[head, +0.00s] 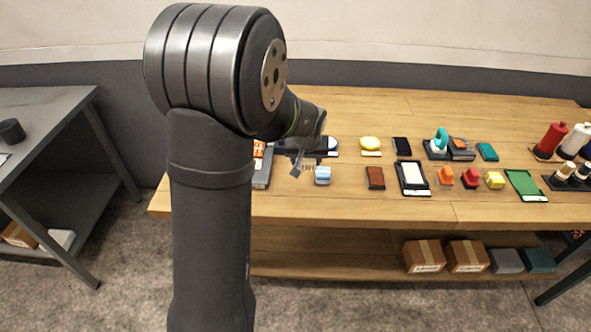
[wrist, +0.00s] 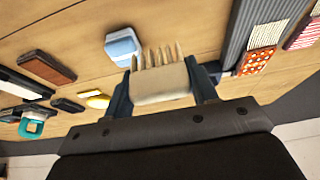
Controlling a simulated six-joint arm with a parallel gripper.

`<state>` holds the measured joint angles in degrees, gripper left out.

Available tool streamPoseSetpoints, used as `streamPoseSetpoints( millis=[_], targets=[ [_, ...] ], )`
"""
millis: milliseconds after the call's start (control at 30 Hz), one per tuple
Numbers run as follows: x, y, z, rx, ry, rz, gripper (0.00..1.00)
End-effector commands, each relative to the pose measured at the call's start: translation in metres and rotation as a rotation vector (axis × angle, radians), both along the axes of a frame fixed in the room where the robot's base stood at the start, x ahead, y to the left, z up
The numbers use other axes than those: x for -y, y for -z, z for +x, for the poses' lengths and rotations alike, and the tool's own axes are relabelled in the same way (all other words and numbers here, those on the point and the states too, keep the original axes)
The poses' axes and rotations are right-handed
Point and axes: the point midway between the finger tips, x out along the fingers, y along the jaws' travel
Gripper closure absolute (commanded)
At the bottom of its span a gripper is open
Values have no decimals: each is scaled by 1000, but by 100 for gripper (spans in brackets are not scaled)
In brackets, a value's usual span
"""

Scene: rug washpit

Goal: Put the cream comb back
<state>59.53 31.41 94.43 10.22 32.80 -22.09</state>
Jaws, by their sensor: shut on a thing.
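The cream comb (wrist: 162,86) is between the two fingers of my gripper (wrist: 162,72) in the wrist view. Its teeth point out, away from the palm. My gripper is shut on its block-like back. In the head view my gripper (head: 302,158) is over the left part of the wooden table, above and behind a light blue block (head: 322,176). Only a small bit of the comb (head: 309,167) shows there. The blue block also shows in the wrist view (wrist: 122,46), close to the comb's teeth. I cannot tell which spot is the comb's place.
A grey tray (head: 262,178) with orange-patterned pieces lies left of my gripper, partly behind my arm. Bottles (head: 553,140) stand far right. Bare wood shows along the front.

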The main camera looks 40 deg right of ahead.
Motion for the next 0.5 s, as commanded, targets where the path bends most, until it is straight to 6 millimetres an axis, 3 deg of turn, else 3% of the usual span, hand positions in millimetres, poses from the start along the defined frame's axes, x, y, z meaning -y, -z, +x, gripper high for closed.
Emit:
streamPoseSetpoints(
  millis=[33, 200, 367, 500],
  targets=[
    [-2, 7, 12, 0, -4, 1, 66],
    [-4, 21, 35, 0, -1, 0, 66],
    [-4, 27, 41, 1, 1, 0, 66],
    [-5, 45, 40, -1, 1, 2, 66]
  ],
)
